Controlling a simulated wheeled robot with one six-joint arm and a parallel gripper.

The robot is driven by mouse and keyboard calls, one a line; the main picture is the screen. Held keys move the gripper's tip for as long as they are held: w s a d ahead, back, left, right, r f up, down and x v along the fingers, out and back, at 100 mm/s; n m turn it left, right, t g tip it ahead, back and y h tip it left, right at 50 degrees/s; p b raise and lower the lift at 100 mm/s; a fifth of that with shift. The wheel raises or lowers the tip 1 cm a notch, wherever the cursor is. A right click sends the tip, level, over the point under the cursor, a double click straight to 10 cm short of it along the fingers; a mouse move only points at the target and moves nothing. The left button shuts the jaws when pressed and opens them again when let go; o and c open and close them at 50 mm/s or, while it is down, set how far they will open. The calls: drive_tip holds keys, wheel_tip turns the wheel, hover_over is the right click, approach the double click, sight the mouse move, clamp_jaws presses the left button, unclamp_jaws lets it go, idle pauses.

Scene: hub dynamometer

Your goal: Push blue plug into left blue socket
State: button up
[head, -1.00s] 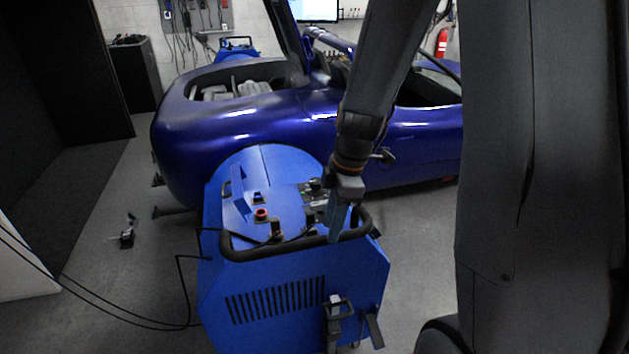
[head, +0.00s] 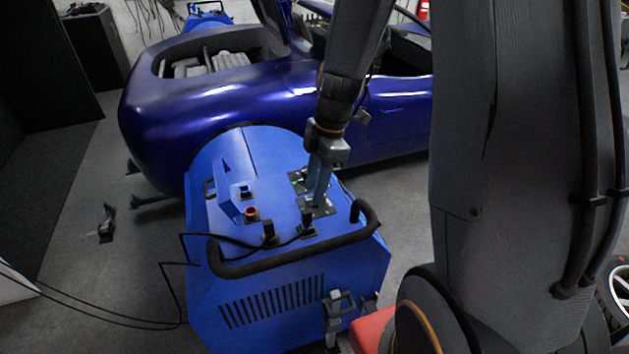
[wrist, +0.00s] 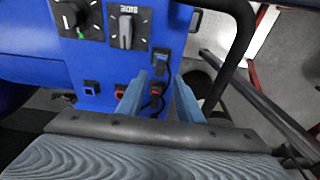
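My gripper (head: 316,203) hangs over the blue machine's panel in the head view. In the wrist view its two fingers (wrist: 161,82) are apart, with nothing held between them. A black plug with a blue-looking base (wrist: 162,62), likely the blue plug, lies just beyond the fingertips beside a knob; it appears as the right plug (head: 307,228) in the head view. Another cabled plug (wrist: 155,95) with a red collar shows between the fingers. The empty blue socket (wrist: 92,87) is to the left; it also shows in the head view (head: 245,190), beside a red socket (head: 251,213).
A black tubular handle (head: 290,258) curves around the panel's near edge, close to the plugs. It also passes right of the fingers in the wrist view (wrist: 238,50). Two knobs sit on the panel. A blue car (head: 220,105) stands behind; floor at left is mostly open.

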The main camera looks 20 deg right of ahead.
sight(308, 210)
drive_tip(key=f+b, duration=0.2)
drive_tip(key=a+f+b, duration=0.1)
drive_tip(key=f+b, duration=0.1)
drive_tip(key=f, duration=0.1)
drive_tip(key=a+f+b, duration=0.1)
drive_tip(key=f+b, duration=0.1)
drive_tip(key=f, duration=0.1)
drive_tip(key=shift+f, duration=0.1)
clamp_jaws()
idle(0.4)
drive_tip(key=shift+r+p, duration=1.25)
drive_tip(key=shift+r, duration=0.9)
